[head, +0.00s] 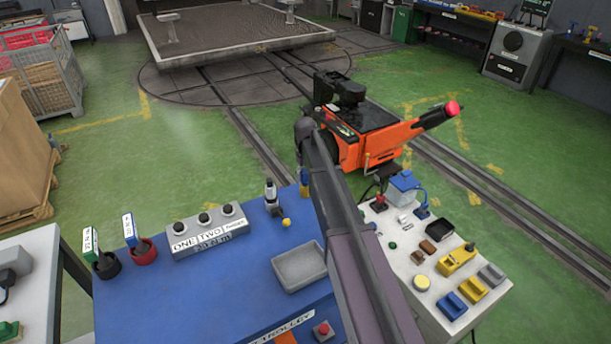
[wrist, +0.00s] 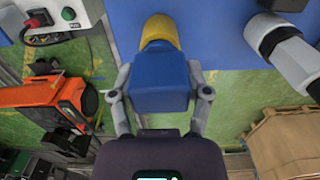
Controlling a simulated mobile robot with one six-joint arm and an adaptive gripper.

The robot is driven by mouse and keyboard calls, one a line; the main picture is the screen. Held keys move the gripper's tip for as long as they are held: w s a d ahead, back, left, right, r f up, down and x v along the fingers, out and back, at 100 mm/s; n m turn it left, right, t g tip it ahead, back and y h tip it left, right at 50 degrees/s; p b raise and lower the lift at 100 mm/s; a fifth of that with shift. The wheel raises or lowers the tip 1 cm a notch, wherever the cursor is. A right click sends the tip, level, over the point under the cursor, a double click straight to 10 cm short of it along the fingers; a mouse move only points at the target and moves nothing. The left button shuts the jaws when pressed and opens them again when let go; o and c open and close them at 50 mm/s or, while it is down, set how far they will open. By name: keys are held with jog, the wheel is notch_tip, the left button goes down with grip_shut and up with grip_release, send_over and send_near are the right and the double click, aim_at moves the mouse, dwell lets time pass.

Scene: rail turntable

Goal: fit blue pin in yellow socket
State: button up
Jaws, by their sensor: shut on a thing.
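My gripper (wrist: 160,92) has its two grey fingers closed on the sides of the blue pin (wrist: 160,86), seen as a blocky blue body in the wrist view. The yellow socket (wrist: 158,27) shows just beyond the pin's far end, partly covered by it. I cannot tell whether the two touch. My arm hides most of the gripper there.
A black-and-silver fitting (head: 272,197) stands left of the socket; it looms at the right in the wrist view (wrist: 280,42). A grey tray (head: 300,268) lies nearer on the blue table (head: 190,290). The white table (head: 405,275) at right is crowded. An orange trolley (head: 375,145) stands behind.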

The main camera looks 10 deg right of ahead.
jog(key=shift+f+b, duration=0.6)
jog(key=shift+f, duration=0.05)
jog(key=o, duration=1.3)
jog(key=shift+r, duration=0.2)
notch_tip(320, 180, up, 11)
jog(key=p, duration=1.1)
